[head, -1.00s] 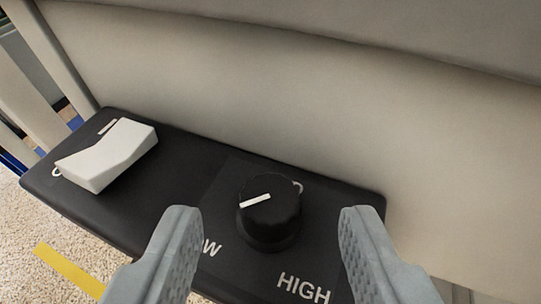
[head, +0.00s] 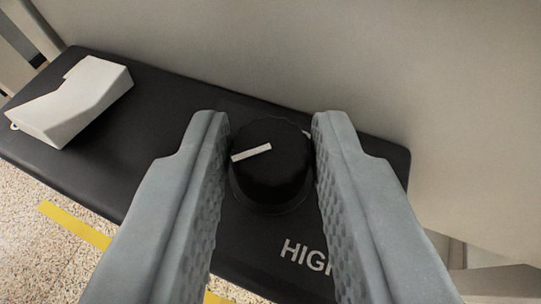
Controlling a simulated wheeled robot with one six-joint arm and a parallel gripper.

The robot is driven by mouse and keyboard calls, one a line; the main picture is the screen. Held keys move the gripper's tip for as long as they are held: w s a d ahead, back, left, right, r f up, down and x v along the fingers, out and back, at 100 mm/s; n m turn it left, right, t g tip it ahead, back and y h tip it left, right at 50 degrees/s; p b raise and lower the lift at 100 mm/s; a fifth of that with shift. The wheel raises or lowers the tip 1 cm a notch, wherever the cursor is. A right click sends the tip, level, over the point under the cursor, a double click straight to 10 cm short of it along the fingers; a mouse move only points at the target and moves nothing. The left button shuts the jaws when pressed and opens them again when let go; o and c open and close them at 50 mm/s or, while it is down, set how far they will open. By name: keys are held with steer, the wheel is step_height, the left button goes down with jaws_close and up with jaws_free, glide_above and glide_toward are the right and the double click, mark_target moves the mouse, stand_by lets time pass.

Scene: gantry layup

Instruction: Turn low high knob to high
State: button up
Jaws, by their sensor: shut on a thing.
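The black round knob (head: 270,175) stands on a black control panel (head: 160,130). Its white pointer line runs from the knob's middle to its left edge, tilted slightly down to the left. The white HIGH label (head: 303,256) is below and to the right of the knob, its last letter partly hidden by the right finger. The LOW label is hidden behind the left finger. My gripper (head: 268,135) has its two grey ridged fingers on either side of the knob, shut on it.
A white rocker switch (head: 75,100) sits at the left end of the panel. A beige wall-like surface (head: 300,60) rises behind the panel. Speckled floor with a yellow strip (head: 75,224) shows below left.

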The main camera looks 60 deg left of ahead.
steer(key=m+t+h, duration=0.3)
steer(key=shift+s+a+m, duration=0.2)
steer(key=shift+a+m, duration=0.05)
steer(key=shift+m, duration=0.15)
steer(key=shift+s+a+m+t+h, duration=0.1)
steer(key=shift+m+t+h, duration=0.6)
steer(key=shift+m+h, duration=0.55)
steer(key=shift+a+m+t+h, duration=0.1)
steer(key=shift+m+t+h, duration=0.6)
steer(key=shift+m+h, duration=0.85)
steer(key=shift+h, duration=0.1)
steer(key=o, duration=1)
steer(key=v, duration=1.7)
steer(key=shift+s, duration=0.25)
steer(key=shift+f, duration=0.1)
